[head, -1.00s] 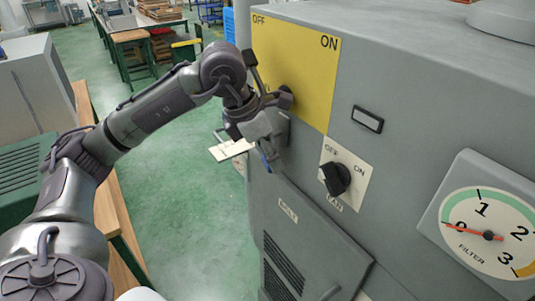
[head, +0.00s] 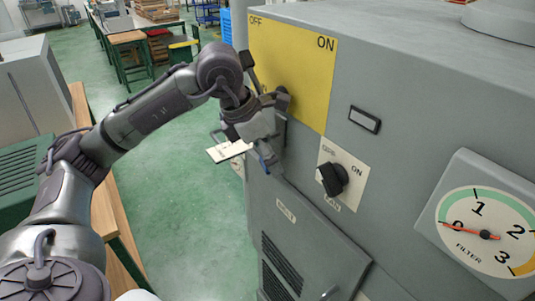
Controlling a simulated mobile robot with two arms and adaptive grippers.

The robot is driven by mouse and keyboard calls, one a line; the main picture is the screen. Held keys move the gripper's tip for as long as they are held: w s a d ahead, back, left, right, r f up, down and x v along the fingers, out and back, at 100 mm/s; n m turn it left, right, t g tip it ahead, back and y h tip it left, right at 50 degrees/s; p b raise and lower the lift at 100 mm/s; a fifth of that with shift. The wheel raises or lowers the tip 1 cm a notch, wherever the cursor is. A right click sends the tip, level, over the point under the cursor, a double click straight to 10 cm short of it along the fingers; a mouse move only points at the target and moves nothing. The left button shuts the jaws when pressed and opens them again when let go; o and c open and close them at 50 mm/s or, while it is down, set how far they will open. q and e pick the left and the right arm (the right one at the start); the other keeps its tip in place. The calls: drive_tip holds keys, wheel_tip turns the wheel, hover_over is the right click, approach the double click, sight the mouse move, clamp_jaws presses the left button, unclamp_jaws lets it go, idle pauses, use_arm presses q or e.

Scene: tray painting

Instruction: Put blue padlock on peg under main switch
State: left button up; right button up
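The main switch sits on the yellow OFF/ON plate (head: 300,65) on the grey cabinet. Its dark handle (head: 282,100) shows partly behind my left gripper. My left gripper (head: 264,160) is at the lower left edge of the yellow plate, close to the cabinet face. My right gripper is not in view.
A white tag (head: 228,151) hangs left of my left gripper. A black fan knob (head: 333,178) and a filter gauge (head: 487,232) are on the cabinet to the right. A wooden-edged bench (head: 112,215) stands at left, with green floor between.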

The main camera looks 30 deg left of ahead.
use_arm(q)
drive_tip(key=v, duration=1.2)
